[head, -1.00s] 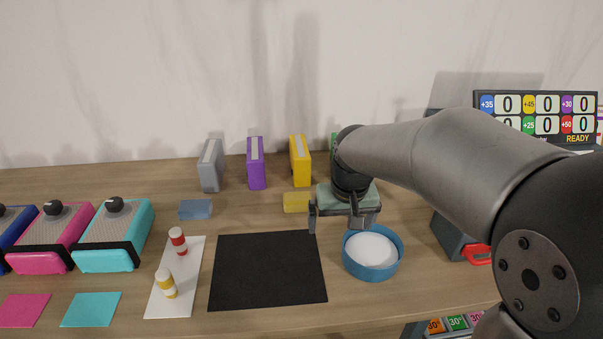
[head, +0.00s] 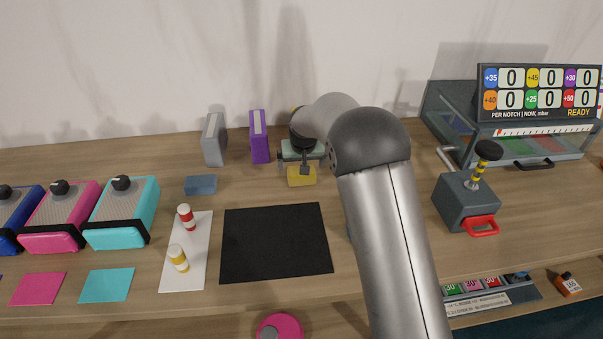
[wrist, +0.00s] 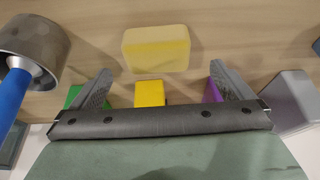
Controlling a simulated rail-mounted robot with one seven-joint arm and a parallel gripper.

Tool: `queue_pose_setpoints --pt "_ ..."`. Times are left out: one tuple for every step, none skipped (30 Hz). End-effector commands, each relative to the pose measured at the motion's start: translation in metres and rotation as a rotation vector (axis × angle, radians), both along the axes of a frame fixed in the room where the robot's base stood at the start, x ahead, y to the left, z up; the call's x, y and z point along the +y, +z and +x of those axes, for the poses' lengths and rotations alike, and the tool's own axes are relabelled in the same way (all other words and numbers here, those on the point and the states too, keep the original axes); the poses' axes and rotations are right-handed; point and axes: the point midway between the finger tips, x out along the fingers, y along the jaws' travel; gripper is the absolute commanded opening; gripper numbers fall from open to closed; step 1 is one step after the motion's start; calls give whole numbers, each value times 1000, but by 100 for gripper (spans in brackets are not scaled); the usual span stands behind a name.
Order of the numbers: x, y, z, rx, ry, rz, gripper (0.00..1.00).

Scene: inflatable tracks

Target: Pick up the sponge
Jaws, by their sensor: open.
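The sponge looks to be the pale yellow block (head: 301,176) lying on the table below my gripper (head: 302,155) in the head view. In the wrist view the yellow block (wrist: 156,48) lies just beyond my fingertips (wrist: 160,72), roughly centred between them. The two fingers are spread wide with nothing between them. No contact with the block shows.
A blue-grey block (head: 200,185), a black mat (head: 275,243) and grey (head: 214,140) and purple (head: 259,137) upright boxes stand left of my gripper. A dark lever box (head: 466,203) is at right. In the wrist view a metal cylinder with a blue handle (wrist: 13,95) is at left.

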Motion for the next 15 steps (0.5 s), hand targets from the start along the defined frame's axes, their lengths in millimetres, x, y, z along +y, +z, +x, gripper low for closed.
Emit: queue_pose_setpoints --pt "0 -5 3 2 0 0 100" --pt "1 -8 4 2 0 0 100" --pt "1 -11 5 1 0 0 100" --pt "1 -13 6 0 0 0 100" --pt "1 -14 6 -1 0 0 100" --pt "1 -15 7 -1 0 0 100" --pt "1 -17 8 0 0 0 100" --pt "1 -19 9 1 0 0 100" --pt "1 -23 12 2 0 0 100" --pt "1 -26 14 3 -1 0 100" --pt "0 -30 17 4 -1 0 100" --pt "0 -35 21 3 -1 0 100" --pt "0 -39 23 3 -1 0 100" --pt "0 -43 25 2 -1 0 100" --pt "1 -49 27 3 0 -1 100"
